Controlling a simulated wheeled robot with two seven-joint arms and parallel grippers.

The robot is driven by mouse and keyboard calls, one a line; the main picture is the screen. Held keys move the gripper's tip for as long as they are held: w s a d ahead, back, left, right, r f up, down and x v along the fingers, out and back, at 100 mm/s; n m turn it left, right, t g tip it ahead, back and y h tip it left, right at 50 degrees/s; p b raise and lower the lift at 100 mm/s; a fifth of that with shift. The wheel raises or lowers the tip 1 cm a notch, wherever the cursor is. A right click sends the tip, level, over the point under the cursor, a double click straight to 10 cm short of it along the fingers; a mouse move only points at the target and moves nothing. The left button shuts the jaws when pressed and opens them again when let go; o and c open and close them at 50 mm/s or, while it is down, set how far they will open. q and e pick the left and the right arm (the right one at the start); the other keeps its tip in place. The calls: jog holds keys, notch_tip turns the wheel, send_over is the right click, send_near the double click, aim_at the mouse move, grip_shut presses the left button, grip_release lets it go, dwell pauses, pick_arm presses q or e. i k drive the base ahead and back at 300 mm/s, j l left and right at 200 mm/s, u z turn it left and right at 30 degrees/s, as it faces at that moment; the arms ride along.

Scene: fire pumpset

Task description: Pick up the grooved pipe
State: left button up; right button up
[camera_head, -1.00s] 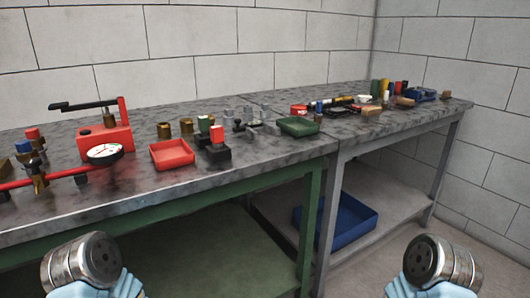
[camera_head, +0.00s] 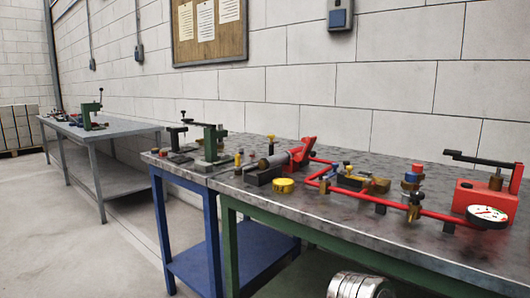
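A short grey cylinder (camera_head: 272,161), possibly the grooved pipe, lies on a dark block on the workbench (camera_head: 236,187), left of a red clamp-like tool (camera_head: 302,152). It is too small to tell whether it has grooves. A long thin red pipe assembly (camera_head: 370,198) with brass fittings runs along the bench to the right of it. A round metal part of my own arm shows at the bottom edge, below and in front of the bench. No gripper fingers are in view.
A red pump box (camera_head: 486,203) with a white gauge (camera_head: 487,214) stands at the right. A yellow round piece (camera_head: 284,186) sits near the front edge. A green press (camera_head: 210,143) stands at the left end. Another table (camera_head: 98,130) is farther left; open floor lies before it.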

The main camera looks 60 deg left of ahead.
aim_at(264, 163)
jog(key=k+u, duration=0.15)
jog(key=u, duration=1.5)
